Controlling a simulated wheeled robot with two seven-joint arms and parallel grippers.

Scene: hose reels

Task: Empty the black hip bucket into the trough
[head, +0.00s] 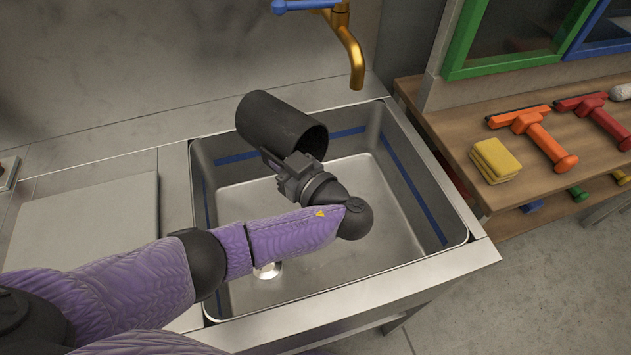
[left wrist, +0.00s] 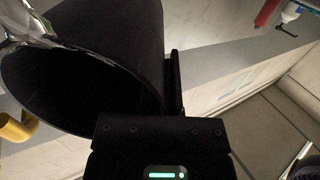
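The black bucket (head: 278,124) is tipped on its side above the back of the trough (head: 425,214), its open mouth facing down to the right. My left gripper (head: 270,158) is shut on the bucket's side near the rim and holds it up. In the left wrist view the bucket (left wrist: 115,35) fills the upper left and its inside looks dark. A shiny, clear-looking patch shows at its rim; I cannot tell whether it is water. The trough is a grey metal basin with a blue line around its walls. My right gripper is not in view.
A brass tap (head: 350,55) with a blue handle hangs behind the trough. A flat grey slab (head: 90,228) lies to the left. On the wooden shelf at right are yellow sponges (head: 495,160), an orange squeegee (head: 536,130) and a red squeegee (head: 598,116).

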